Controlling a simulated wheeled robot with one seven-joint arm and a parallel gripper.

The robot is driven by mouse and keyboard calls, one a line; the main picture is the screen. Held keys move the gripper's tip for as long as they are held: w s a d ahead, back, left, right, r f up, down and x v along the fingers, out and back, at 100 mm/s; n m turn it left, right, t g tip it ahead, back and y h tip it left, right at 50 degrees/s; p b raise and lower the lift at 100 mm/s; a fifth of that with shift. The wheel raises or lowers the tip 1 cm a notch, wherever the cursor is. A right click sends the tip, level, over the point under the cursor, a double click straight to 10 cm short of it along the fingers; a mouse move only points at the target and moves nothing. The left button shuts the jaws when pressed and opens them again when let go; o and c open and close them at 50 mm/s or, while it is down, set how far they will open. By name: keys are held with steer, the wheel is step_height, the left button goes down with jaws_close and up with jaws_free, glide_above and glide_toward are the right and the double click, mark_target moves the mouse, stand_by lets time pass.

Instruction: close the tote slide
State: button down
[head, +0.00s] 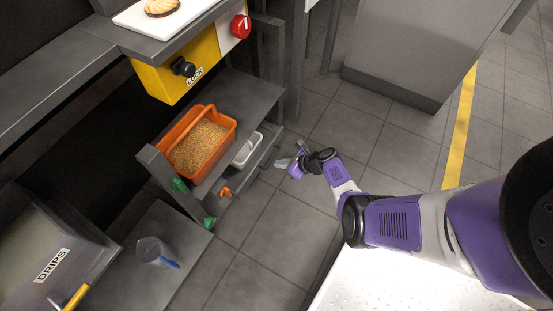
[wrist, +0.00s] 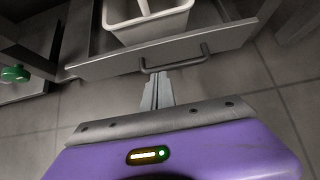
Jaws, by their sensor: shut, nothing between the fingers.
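A grey slide-out drawer (wrist: 110,64) with a bar handle (wrist: 178,66) on its front fills the upper part of the wrist view. It stands pulled out, with a whitish bin (wrist: 150,30) inside; the bin also shows in the head view (head: 246,150). I take this drawer as the tote slide. An orange tote (head: 218,153) full of grain-like bits stands on the shelf beside and above it. My gripper (head: 283,163) is shut and empty in front of the drawer. In the wrist view its fingertips (wrist: 157,78) are at the handle; I cannot tell whether they touch.
A yellow box (head: 160,82) with a black knob and a red button hangs above the shelf. Green knobs (head: 209,222) and an orange piece (head: 225,192) sit at the rack's front. The tiled floor to the right is clear.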

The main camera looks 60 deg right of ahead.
steer(key=p+v, duration=0.5)
steer(key=v, duration=0.4)
steer(key=shift+r, duration=0.2)
steer(key=shift+w, duration=0.15)
